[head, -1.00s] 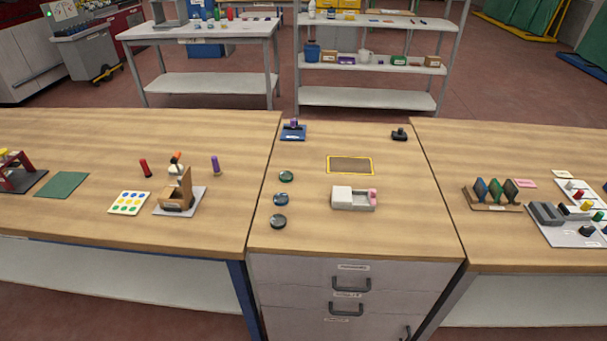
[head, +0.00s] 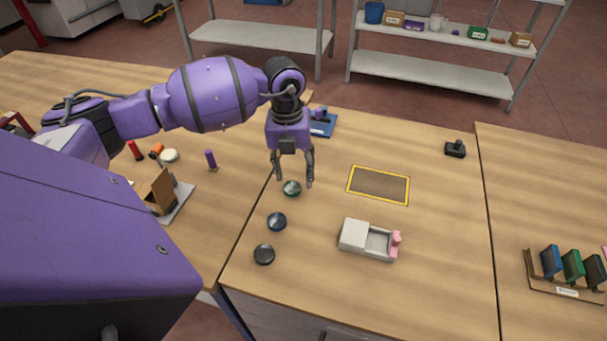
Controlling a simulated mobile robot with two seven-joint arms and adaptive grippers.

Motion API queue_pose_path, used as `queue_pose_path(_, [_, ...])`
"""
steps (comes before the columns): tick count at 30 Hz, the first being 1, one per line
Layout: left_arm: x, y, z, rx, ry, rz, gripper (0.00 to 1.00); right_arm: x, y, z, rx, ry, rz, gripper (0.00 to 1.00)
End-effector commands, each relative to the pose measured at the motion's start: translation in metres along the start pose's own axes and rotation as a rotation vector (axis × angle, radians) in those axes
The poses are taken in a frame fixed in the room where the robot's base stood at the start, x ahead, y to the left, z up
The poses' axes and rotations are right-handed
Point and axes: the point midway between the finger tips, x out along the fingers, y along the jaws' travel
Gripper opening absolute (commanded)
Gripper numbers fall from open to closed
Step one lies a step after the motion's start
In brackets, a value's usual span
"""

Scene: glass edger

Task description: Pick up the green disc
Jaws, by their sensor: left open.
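The green disc (head: 292,188) is a small round glassy piece with a green edge. It lies on the middle wooden worktop, the farthest of three discs in a row. My left gripper (head: 295,182) is open, pointing down, with its two fingers on either side of the disc in the head view. I cannot tell its exact height above the worktop. Nothing shows between its fingers apart from the disc below. A blue disc (head: 277,221) and a dark disc (head: 264,254) lie nearer in the same row. My right gripper is not in view.
A yellow-edged mat (head: 378,185) and a grey-white box with a pink part (head: 369,240) lie right of the discs. A blue stand (head: 322,124) is behind the gripper. A purple marker (head: 210,159) stands to the left.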

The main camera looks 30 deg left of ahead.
Motion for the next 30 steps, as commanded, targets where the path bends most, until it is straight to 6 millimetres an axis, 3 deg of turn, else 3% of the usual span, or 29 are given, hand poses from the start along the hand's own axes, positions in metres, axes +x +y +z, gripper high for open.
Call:
queue_pose_path(5, [-0.002, 0.015, 0.014, -0.029, -0.042, 0.062, 0.48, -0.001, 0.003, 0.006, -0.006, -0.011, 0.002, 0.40])
queue_pose_path(14, [0.026, 0.017, 0.016, -0.027, -0.042, 0.058, 0.48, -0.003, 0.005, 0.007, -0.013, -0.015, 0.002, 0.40])
queue_pose_path(22, [0.064, 0.019, 0.017, -0.025, -0.041, 0.056, 0.48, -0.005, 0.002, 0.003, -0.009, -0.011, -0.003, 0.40])
queue_pose_path(29, [0.067, 0.019, 0.018, -0.025, -0.042, 0.057, 0.48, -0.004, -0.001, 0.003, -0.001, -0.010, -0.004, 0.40])
queue_pose_path(30, [0.067, 0.019, 0.018, -0.025, -0.042, 0.057, 0.42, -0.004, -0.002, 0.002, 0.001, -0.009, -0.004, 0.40])
